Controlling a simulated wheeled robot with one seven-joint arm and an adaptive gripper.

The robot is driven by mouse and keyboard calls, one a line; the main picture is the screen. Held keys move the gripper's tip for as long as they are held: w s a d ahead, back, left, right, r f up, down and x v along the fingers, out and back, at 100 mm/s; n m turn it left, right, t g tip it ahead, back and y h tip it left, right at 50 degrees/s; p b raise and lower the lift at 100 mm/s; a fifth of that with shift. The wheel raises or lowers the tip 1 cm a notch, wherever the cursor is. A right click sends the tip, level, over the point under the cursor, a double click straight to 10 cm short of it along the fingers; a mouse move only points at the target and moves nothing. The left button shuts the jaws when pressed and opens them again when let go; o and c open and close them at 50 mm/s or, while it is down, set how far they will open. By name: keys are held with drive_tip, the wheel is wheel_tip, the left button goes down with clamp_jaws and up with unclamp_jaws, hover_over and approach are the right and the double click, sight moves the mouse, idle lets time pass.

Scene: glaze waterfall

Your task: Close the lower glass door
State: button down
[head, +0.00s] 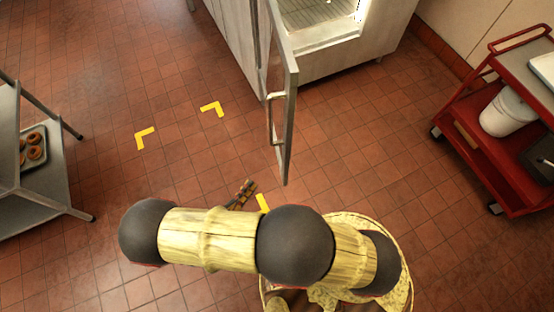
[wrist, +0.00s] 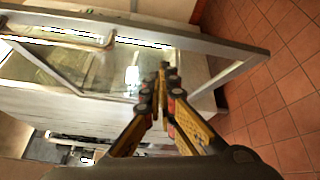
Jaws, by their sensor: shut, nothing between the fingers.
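The glass door (head: 290,85) is swung wide open in the head view, edge toward me, with a metal handle (head: 270,118) on its left face. Its hinge side meets the pale cabinet (head: 345,62), whose lit opening shows a wire shelf. In the wrist view the door frame (wrist: 235,48) slants across the top, with the handle (wrist: 60,42) at upper left. My gripper (head: 249,186) is low over the floor, left of the door's near end and apart from it in the head view. In the wrist view my gripper (wrist: 164,72) has its fingers together and empty, in front of the glass.
A red cart (head: 500,130) with a white bucket (head: 508,110) stands at right. A metal rack (head: 35,190) with a tray of doughnuts (head: 33,148) is at left. Yellow corner marks (head: 212,109) lie on the tiled floor, which is open left of the door.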

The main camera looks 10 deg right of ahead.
drive_tip(key=w+d+r+m+b, duration=0.1)
drive_tip(key=w+d+m+b, duration=0.1)
drive_tip(key=w+d, duration=0.6)
drive_tip(key=shift+d+r+t+b, duration=0.3)
drive_tip(key=shift+d+b, duration=0.45)
drive_tip(key=shift+d, duration=0.4)
drive_tip(key=shift+d+f, duration=0.1)
